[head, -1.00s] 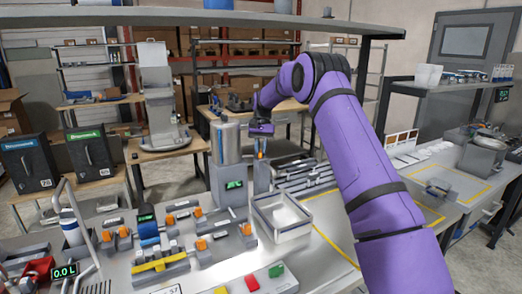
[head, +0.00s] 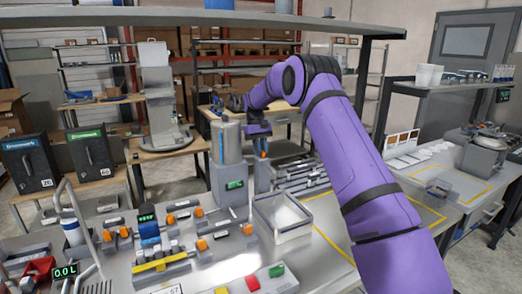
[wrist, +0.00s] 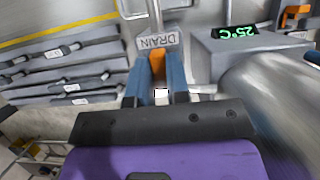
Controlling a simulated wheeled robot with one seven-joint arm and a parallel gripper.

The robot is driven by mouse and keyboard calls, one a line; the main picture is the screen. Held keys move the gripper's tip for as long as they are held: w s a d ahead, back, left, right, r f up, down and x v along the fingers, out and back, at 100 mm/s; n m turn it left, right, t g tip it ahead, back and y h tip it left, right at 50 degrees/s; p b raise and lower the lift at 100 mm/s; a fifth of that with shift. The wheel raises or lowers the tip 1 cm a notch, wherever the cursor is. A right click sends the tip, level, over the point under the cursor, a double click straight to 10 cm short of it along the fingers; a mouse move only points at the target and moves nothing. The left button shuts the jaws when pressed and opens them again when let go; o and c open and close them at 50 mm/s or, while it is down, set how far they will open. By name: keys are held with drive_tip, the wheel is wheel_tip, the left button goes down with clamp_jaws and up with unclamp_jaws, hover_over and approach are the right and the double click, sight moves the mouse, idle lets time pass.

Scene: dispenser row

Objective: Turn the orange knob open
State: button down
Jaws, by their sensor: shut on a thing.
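The orange knob (wrist: 158,66) shows between the two blue fingers of my gripper (wrist: 160,72) in the wrist view. The fingers are shut on it, and they hide its sides. In the head view, my gripper (head: 262,146) points down at the grey post beside the silver cylinder (head: 226,143), and only a little orange shows at the fingertips. I cannot tell the knob's exact angle.
A green 25°C display (wrist: 249,31) is close to the fingers. A clear-walled tray (head: 283,235) stands in front of the post. Several fittings with orange handles (head: 202,245) fill the bench at left. An overhead shelf (head: 180,17) crosses the top.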

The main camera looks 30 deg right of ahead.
drive_tip(key=shift+r, duration=0.15)
drive_tip(key=c, duration=1.1)
unclamp_jaws()
drive_tip(key=v, duration=1)
drive_tip(key=shift+r, duration=0.3)
drive_tip(key=shift+w, duration=0.15)
